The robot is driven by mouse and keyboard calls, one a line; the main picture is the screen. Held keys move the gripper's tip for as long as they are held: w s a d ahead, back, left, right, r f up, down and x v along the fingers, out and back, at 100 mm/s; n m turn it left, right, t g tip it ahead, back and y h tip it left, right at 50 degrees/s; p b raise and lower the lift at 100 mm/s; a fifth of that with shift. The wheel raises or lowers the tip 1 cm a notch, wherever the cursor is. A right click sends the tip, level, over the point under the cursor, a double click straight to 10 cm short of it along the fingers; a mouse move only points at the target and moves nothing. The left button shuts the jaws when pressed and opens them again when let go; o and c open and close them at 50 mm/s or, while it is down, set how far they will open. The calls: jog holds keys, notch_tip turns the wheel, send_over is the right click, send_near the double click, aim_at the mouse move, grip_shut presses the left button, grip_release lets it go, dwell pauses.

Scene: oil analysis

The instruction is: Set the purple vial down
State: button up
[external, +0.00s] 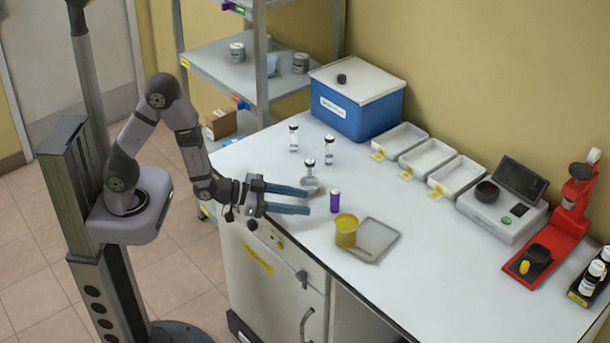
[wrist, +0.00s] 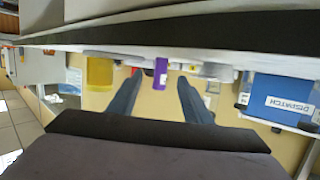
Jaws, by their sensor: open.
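The purple vial (external: 335,201) stands upright on the white bench, just left of and behind the yellow jar. It also shows in the wrist view (wrist: 161,72), upside down, a short way beyond and between my fingers. My gripper (external: 308,200) is open and empty, level and low over the bench near its front edge. Its blue fingers point at the vial, with their tips a little short of it. No contact shows between fingers and vial.
A yellow jar (external: 346,231) stands by a grey tray (external: 391,236), close to the vial. Several clear vials (external: 328,150) and a small dish (external: 312,185) stand behind. A blue box (external: 356,109), white trays (external: 427,156), a scale (external: 499,217) and a red press (external: 556,228) line the back.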

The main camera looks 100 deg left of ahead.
aim_at(335, 201)
jog(key=shift+w+a+f+t+y+b, duration=0.1)
jog(key=shift+a+f+t+y+b, duration=0.2)
jog(key=shift+t+b, duration=0.45)
jog(key=shift+r+n+t+b, duration=0.25)
jog(key=shift+n+t+b, duration=0.05)
jog(key=shift+t+b, duration=0.35)
jog(key=shift+w+a, duration=0.2)
jog(key=shift+w, duration=0.7)
jog(key=shift+w+a+r+p, duration=0.15)
jog(key=shift+w+p, duration=0.1)
jog(key=shift+w, duration=0.5)
jog(key=shift+w+r+p, duration=0.1)
jog(key=shift+w+p, duration=0.15)
jog(key=shift+w, duration=0.55)
jog(key=shift+w+a+r+p, duration=0.15)
jog(key=shift+w+p, duration=0.1)
jog(key=shift+w, duration=0.5)
jog(key=shift+w+f, duration=0.1)
jog(key=shift+w, duration=0.25)
grip_shut()
